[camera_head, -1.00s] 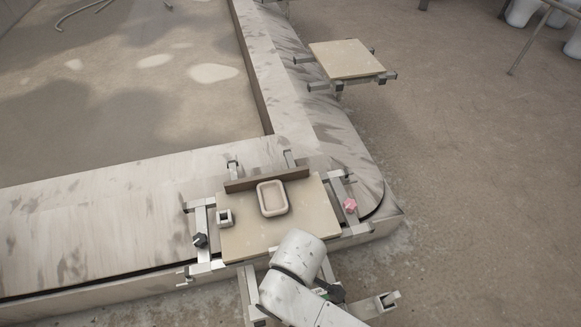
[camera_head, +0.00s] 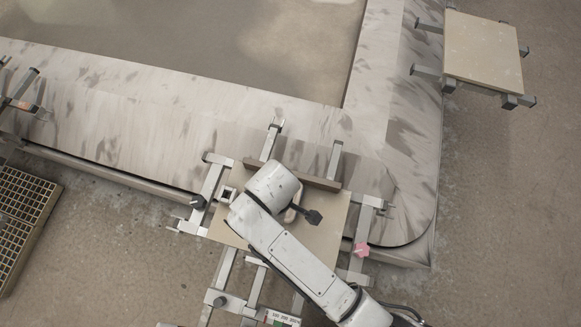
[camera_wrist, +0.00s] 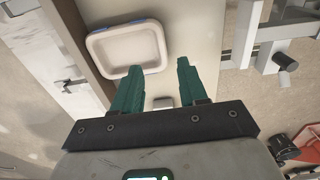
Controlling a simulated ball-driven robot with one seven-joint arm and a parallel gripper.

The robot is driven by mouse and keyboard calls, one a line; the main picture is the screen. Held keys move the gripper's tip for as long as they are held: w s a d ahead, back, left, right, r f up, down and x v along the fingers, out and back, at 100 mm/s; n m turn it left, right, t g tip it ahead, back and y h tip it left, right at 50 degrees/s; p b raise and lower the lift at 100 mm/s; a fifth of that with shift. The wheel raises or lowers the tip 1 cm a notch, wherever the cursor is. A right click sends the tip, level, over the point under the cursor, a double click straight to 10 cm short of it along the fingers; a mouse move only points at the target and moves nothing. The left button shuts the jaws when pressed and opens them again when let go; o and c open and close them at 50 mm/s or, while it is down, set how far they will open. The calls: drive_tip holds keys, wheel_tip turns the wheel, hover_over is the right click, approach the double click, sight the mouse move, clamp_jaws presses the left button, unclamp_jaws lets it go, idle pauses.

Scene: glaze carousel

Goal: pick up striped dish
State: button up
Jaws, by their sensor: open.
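The dish (camera_wrist: 126,46) is a pale rounded rectangle with bluish marks on its rim, lying on a beige board (camera_head: 322,228). In the head view only a bit of its rim (camera_head: 294,210) shows; my arm hides the rest. My gripper (camera_wrist: 158,66) is open, its two green fingers apart with nothing between them. In the wrist view the fingers point toward the board, to the right of the dish, with the left fingertip close to its rim. I cannot tell whether they touch.
A brown bar (camera_head: 320,182) runs along the board's back. Metal brackets, a pink knob (camera_head: 361,250) and an empty second board (camera_head: 483,52) are nearby.

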sight(290, 215)
drive_tip(key=f, duration=0.8)
drive_tip(key=shift+s+f+b, duration=0.2)
drive_tip(key=shift+f+b, duration=0.15)
clamp_jaws()
